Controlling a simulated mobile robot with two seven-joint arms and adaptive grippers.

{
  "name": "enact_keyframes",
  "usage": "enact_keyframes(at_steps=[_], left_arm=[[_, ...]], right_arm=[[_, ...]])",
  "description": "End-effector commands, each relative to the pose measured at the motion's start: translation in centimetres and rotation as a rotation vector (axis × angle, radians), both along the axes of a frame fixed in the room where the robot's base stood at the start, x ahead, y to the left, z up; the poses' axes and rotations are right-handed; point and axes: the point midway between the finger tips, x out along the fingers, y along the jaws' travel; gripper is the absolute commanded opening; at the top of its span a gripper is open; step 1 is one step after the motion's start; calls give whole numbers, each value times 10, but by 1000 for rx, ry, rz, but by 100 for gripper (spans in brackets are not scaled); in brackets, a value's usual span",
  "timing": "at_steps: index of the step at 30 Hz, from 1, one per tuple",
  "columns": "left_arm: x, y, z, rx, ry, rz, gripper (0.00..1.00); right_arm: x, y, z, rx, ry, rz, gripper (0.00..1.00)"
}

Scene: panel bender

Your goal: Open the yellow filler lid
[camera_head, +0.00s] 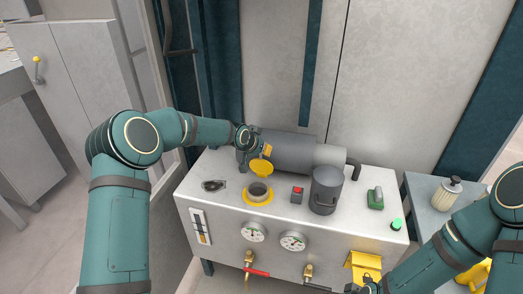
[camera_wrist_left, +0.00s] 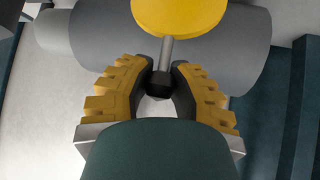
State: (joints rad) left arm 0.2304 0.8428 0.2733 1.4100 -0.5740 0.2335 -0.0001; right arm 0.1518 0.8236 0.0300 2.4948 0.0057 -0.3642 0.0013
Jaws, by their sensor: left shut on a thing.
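The yellow filler lid (camera_head: 261,167) stands raised and tilted over the back of the yellow-rimmed filler neck (camera_head: 258,194), whose dark opening shows on top of the grey tank. My left gripper (camera_head: 266,150) is just behind and above the lid. In the left wrist view, my left gripper (camera_wrist_left: 160,80) is shut around a black knob (camera_wrist_left: 159,87) on a grey stem, which runs to the yellow lid (camera_wrist_left: 180,14). My right arm comes in at the lower right; its fingers are not visible.
A grey motor cylinder (camera_head: 290,152) lies close behind the lid. A red button (camera_head: 297,194), a dark upright canister (camera_head: 326,190) and a green-based part (camera_head: 375,198) stand to the right. Dark glasses (camera_head: 214,185) lie to the left.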

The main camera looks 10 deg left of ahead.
Motion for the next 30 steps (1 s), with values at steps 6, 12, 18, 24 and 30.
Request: enact_keyframes(at_steps=[6,12,18,24,30], left_arm=[[3,1,8,-1,-16,3,58],[2,1,4,-1,-9,3,58],[-3,3,9,0,-8,2,58],[-24,12,33,0,-10,4,58],[-50,23,61,1,-11,4,58]], right_arm=[[0,0,0,0,0,0,47],[0,0,0,0,0,0,47],[0,0,0,0,0,0,47],[0,0,0,0,0,0,47],[0,0,0,0,0,0,47]])
